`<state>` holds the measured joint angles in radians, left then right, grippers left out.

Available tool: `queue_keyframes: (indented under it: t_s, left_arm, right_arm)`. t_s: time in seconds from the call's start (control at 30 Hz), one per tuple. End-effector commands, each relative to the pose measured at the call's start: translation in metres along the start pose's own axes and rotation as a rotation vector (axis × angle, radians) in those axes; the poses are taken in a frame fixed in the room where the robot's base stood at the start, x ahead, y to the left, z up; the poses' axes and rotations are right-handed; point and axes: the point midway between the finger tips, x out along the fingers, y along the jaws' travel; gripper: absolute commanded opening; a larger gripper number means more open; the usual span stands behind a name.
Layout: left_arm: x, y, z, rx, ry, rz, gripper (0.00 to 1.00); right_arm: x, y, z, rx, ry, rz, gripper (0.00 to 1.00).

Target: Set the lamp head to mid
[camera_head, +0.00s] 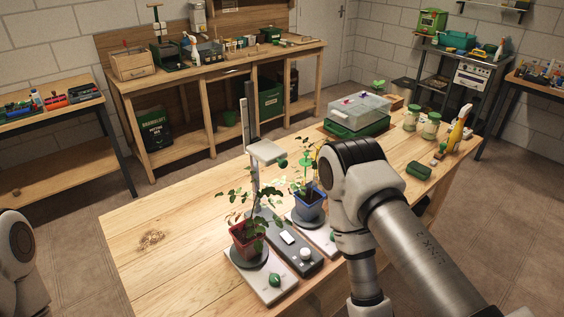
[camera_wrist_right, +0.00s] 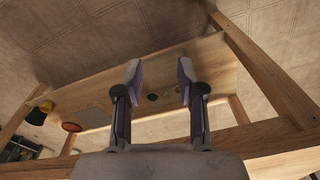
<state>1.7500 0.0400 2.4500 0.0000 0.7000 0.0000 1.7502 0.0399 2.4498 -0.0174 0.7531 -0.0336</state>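The lamp stands on the wooden bench in the head view, with a dark upright post (camera_head: 248,120). Its pale box-shaped lamp head (camera_head: 266,151) sits partway up the post, with a green knob (camera_head: 282,163) at its right side. The dark base (camera_head: 288,246) carries a white switch and a pale round knob (camera_head: 305,254). My right gripper (camera_wrist_right: 158,82) is open and empty in the right wrist view, its fingers well apart. My right arm covers the bench right of the lamp in the head view, and its gripper is not visible there. My left gripper is out of view.
A plant in a red pot (camera_head: 245,240) and one in a blue pot (camera_head: 309,204) flank the lamp base. A clear-lidded green tray (camera_head: 355,115), jars (camera_head: 431,126) and a spray bottle (camera_head: 459,128) stand farther back. The bench's left part is clear.

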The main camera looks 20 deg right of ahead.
Motion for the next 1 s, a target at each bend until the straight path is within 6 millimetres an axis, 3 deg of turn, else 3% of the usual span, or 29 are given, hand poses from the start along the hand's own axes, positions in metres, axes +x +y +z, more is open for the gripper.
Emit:
queue_keyframes:
  t_s: [0.07, 0.17, 0.2, 0.27, 0.3, 0.4, 0.5, 0.6, 0.77, 1.0]
  left_arm:
    - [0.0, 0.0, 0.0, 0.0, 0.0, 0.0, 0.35]
    - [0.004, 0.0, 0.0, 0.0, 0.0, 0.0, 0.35]
    - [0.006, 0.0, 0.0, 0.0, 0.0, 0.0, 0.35]
    - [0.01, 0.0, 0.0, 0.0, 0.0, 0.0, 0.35]
    - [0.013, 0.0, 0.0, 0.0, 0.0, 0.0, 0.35]
    - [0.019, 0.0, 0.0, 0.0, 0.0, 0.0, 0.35]
    - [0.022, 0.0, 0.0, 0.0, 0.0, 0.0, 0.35]
    - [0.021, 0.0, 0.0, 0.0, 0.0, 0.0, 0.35]
    - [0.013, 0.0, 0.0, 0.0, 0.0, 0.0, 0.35]
    - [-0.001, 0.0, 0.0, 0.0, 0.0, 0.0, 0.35]
  right_arm:
    - [0.001, -0.011, -0.03, -0.099, 0.134, -0.051, 0.5]
    - [-0.027, -0.028, -0.12, -0.22, 0.482, -0.158, 0.5]
    - [-0.051, -0.032, -0.161, -0.251, 0.639, -0.189, 0.5]
    - [-0.1, -0.032, -0.217, -0.284, 0.876, -0.225, 0.5]
    - [-0.138, -0.029, -0.248, -0.297, 1.025, -0.243, 0.5]
    - [-0.231, -0.014, -0.3, -0.297, 1.327, -0.266, 0.5]
    - [-0.287, 0.003, -0.321, -0.266, 1.46, -0.256, 0.5]
    - [-0.309, 0.005, -0.327, -0.262, 1.504, -0.25, 0.5]
    - [-0.311, -0.002, -0.344, -0.268, 1.502, -0.248, 0.5]
    - [-0.309, -0.016, -0.387, -0.267, 1.501, -0.248, 0.5]
